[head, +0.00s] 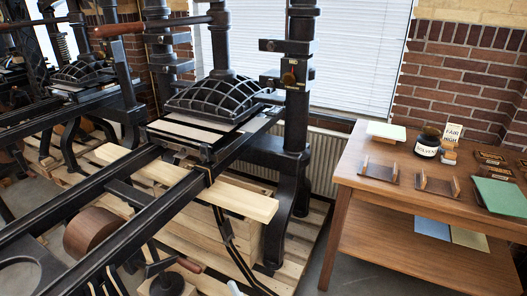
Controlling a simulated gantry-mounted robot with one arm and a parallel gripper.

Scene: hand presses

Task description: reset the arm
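A black hand press stands in the middle of the head view, with a domed, ribbed platen (218,97) above its bed. Two long dark rails (125,232) run from the press toward the lower left. A bar with a wooden handle (118,29) reaches left from the press column near the top. A crank with a reddish wooden grip (190,265) is low at the bottom, below the rails. My gripper is not in view. A small white piece (235,288) shows at the bottom edge; I cannot tell what it is.
A second press (82,72) stands at the left. A wooden table (350,172) at the right bears a dark jar (427,143), small wooden holders, cards and a green sheet (500,197). A wooden board (245,200) crosses under the rails. Pallets (305,255) lie on the floor.

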